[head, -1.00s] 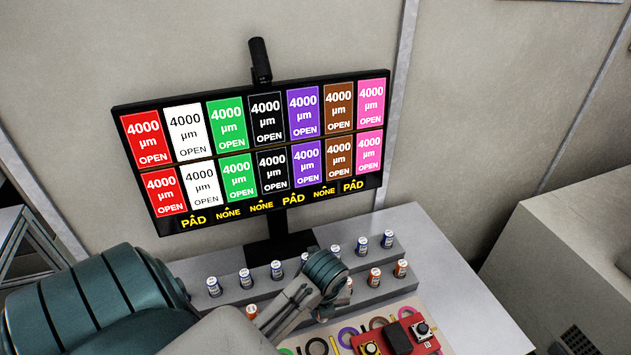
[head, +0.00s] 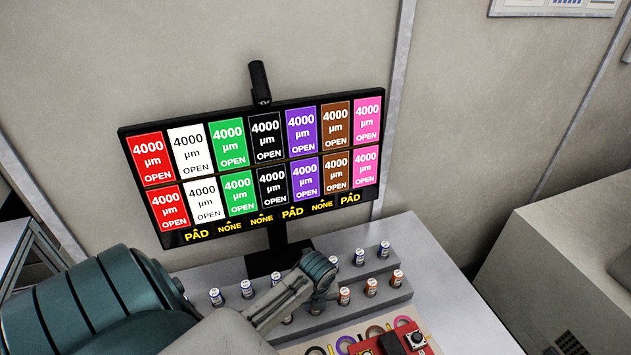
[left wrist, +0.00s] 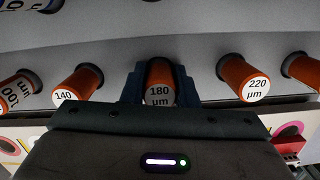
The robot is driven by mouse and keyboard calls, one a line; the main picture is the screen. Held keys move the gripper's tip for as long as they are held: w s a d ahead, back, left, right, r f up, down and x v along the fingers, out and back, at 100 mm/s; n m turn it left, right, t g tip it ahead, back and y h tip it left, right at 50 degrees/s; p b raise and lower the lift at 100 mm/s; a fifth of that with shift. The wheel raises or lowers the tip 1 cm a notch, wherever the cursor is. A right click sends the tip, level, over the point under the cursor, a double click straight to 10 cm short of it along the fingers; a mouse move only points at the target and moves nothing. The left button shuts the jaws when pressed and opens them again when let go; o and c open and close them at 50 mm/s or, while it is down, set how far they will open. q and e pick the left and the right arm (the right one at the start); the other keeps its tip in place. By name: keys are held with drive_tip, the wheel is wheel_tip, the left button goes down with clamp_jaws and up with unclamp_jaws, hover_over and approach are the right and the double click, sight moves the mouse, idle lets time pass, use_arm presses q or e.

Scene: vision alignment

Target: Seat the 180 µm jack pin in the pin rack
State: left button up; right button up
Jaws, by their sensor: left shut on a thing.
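The 180 µm jack pin (left wrist: 160,95), orange with a white labelled end, is between the fingers of my left gripper (left wrist: 160,84) in the left wrist view. The fingers are shut on its sides. It stands in line with the other pins at the grey pin rack (left wrist: 200,50); whether its far end is inside a hole is hidden. In the head view my left arm reaches over the rack (head: 395,296), and its gripper tips are hidden behind the wrist. My right gripper is not in view.
In the wrist view a 140 µm pin (left wrist: 78,85) is to the left and a 220 µm pin (left wrist: 252,84) to the right. A monitor (head: 262,170) stands behind, its tiles reading 4000 µm OPEN. A red block with buttons (head: 395,343) is in front.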

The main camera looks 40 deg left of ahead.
use_arm(q)
drive_tip(key=shift+f, duration=0.1)
drive_tip(key=o, duration=0.8)
drive_tip(key=shift+o, duration=1.1)
drive_tip(key=shift+r+b, duration=0.3)
drive_tip(key=shift+r, duration=0.3)
drive_tip(key=r+b, duration=0.1)
drive_tip(key=r, duration=0.2)
drive_tip(key=r+b, duration=0.1)
drive_tip(key=r, duration=0.3)
drive_tip(key=d+r+b, duration=0.1)
drive_tip(key=r, duration=0.2)
drive_tip(key=shift+s+r, duration=0.2)
drive_tip(key=shift+s, duration=0.2)
drive_tip(key=shift+r, duration=0.3)
drive_tip(key=shift+s+d, duration=0.1)
